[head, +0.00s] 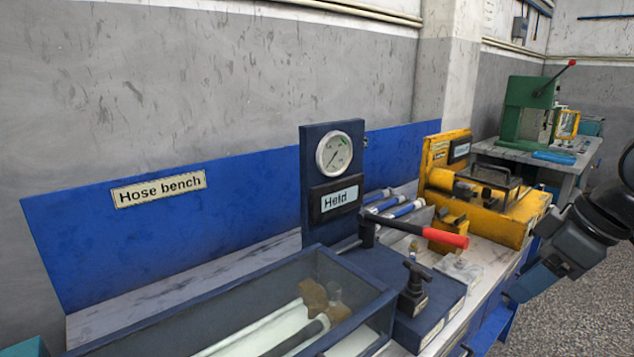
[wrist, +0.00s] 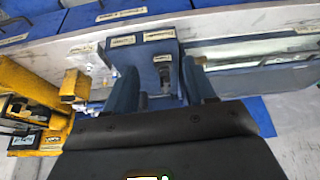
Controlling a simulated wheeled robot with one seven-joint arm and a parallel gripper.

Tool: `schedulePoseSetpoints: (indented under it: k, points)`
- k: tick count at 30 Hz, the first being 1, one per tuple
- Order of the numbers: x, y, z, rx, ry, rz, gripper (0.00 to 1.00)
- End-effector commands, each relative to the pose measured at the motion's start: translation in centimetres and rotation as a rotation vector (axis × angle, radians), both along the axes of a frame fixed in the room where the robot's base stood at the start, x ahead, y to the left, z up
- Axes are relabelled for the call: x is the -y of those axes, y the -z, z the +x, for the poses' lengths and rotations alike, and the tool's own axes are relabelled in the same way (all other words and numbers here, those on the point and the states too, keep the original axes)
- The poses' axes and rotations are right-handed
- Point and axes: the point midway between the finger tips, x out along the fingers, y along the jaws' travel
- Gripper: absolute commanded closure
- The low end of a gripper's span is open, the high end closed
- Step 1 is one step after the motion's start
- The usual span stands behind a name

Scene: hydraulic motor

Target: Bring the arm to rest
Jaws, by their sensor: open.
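My arm (head: 575,240) reaches in from the right edge of the head view, dark and bent. Its lower end hangs beside the front edge of the bench, to the right of the yellow machine and the blue block. In the wrist view my gripper (wrist: 160,68) has two blue fingers standing apart with a gap between them. Nothing is held between the fingers. The blue valve block (wrist: 158,60) shows past the fingertips; I cannot tell the exact distance.
A hose bench carries a glass-sided tank (head: 330,285), a gauge panel (head: 333,185) reading "Held", and a pump block with a red-handled lever (head: 440,234). A yellow machine (head: 500,205) stands behind. A green press (head: 527,108) is farther back. Open floor (head: 540,325) lies at the right.

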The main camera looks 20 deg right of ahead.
Motion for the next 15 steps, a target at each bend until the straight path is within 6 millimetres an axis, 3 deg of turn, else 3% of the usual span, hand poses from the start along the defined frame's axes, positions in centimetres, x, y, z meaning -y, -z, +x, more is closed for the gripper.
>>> schedulePoseSetpoints:
  k: [8, 15]
  points:
    - [-2.9, 0.0, 2.3, 0.098, -0.004, 0.073, 0.45]
    - [-6.7, -0.4, 5.1, 0.23, 0.004, 0.179, 0.45]
